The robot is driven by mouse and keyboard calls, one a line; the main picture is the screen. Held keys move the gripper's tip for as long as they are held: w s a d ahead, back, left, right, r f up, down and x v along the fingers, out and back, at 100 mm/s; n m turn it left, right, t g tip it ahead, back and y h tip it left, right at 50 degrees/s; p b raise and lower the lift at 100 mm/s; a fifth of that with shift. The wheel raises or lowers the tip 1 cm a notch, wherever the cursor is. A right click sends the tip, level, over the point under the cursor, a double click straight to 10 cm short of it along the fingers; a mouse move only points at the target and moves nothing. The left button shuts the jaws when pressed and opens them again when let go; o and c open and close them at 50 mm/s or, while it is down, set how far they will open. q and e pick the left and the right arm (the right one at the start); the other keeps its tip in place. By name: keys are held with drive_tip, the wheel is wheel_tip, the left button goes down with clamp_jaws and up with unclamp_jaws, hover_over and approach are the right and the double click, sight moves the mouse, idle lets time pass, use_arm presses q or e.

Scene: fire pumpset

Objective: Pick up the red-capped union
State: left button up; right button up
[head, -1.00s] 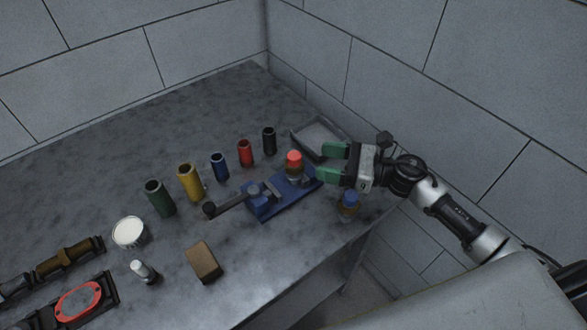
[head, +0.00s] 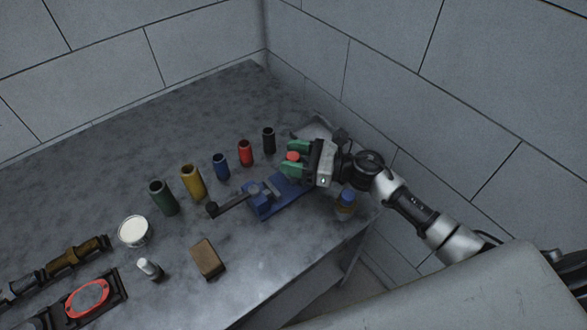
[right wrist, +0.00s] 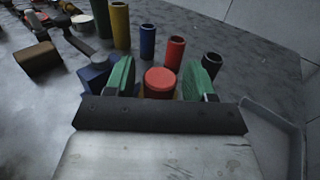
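The red-capped union (head: 293,156) stands at the far end of the blue vise-like fixture, partly hidden by my right gripper (head: 295,156). In the right wrist view the red cap (right wrist: 160,80) shows between the two green fingers of my right gripper (right wrist: 160,82). The fingers are apart, with a visible gap on each side of the cap. Below the cap, a brass-coloured part is mostly hidden by the gripper body. My left gripper is not in view.
The blue fixture (head: 263,204) has a long lever on its left. A blue-capped part (head: 346,198) stands near the table edge. A grey tray (head: 317,128) lies behind my right gripper. Coloured cylinders, including a red one (head: 245,152), stand in a row. A brown block (head: 208,258) lies in front.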

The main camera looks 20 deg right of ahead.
clamp_jaws()
drive_tip(key=shift+r, duration=0.15)
